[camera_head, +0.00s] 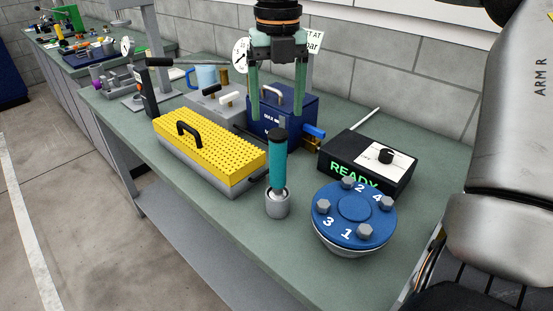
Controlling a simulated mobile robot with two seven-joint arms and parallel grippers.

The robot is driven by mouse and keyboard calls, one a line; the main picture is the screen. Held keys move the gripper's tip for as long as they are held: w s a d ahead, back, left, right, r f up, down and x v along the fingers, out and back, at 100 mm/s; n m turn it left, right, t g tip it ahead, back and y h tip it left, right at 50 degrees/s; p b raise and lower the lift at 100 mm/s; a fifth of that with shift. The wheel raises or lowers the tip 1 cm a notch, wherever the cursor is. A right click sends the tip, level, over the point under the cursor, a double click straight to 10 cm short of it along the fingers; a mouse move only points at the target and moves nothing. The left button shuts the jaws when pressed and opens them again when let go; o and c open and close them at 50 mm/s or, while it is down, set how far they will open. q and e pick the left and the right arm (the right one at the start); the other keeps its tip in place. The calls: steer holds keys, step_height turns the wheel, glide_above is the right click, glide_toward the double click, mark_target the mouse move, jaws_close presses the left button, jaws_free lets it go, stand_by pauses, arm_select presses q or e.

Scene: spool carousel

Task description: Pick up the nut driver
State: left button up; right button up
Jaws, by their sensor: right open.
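The nut driver (277,165) stands upright, with a black top and a teal handle. Its lower end sits in a small grey round holder (277,205) on the green bench. My right gripper (278,121) points down with its two green fingers wide apart and nothing between them. In the picture its fingertips lie just above and to either side of the driver's black top. I cannot tell how far apart they are in depth. My left gripper is not in view.
A yellow studded box (210,150) lies left of the driver. A blue box (283,117) stands behind it. Bare bench (310,275) lies in front.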

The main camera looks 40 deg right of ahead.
mark_target(277, 139)
steer(key=shift+w+d, duration=0.1)
steer(key=shift+w, duration=0.15)
steer(key=shift+w+f, duration=0.1)
steer(key=shift+f, duration=0.1)
step_height(277, 139, down, 7)
steer(key=shift+r, duration=0.1)
steer(key=f, duration=0.5)
steer(key=shift+s+d+f+p, duration=0.1)
steer(key=shift+s+d+p, duration=0.1)
steer(key=shift+p, duration=0.15)
jaws_close()
